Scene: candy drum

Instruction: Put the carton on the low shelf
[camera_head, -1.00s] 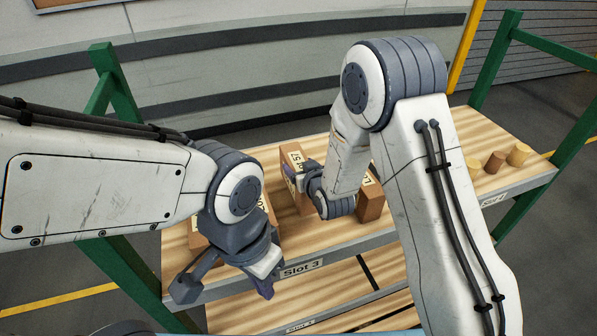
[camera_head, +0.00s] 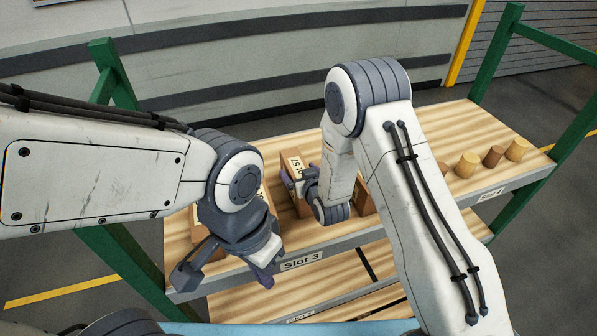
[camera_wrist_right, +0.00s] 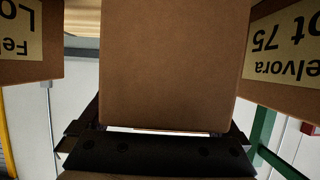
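A brown carton (camera_head: 291,159) with a pale label is on the upper shelf (camera_head: 420,226), left of my right forearm. My right gripper (camera_head: 300,183) is at its side, partly hidden by its own wrist. In the right wrist view a plain brown carton face (camera_wrist_right: 172,65) fills the space between the fingers, which sit close against both its sides; the fingertips are hidden. My left gripper (camera_head: 226,276) is open and empty over the front left edge of the upper shelf. The low shelf (camera_head: 238,306) shows below, partly covered by my body.
Another carton (camera_head: 206,233) stands behind my left gripper, and one (camera_head: 365,205) beside my right forearm. Labelled cartons flank the middle one in the wrist view (camera_wrist_right: 284,60). Several small cylinders (camera_head: 492,156) stand at the right. Green posts (camera_head: 495,55) frame the rack.

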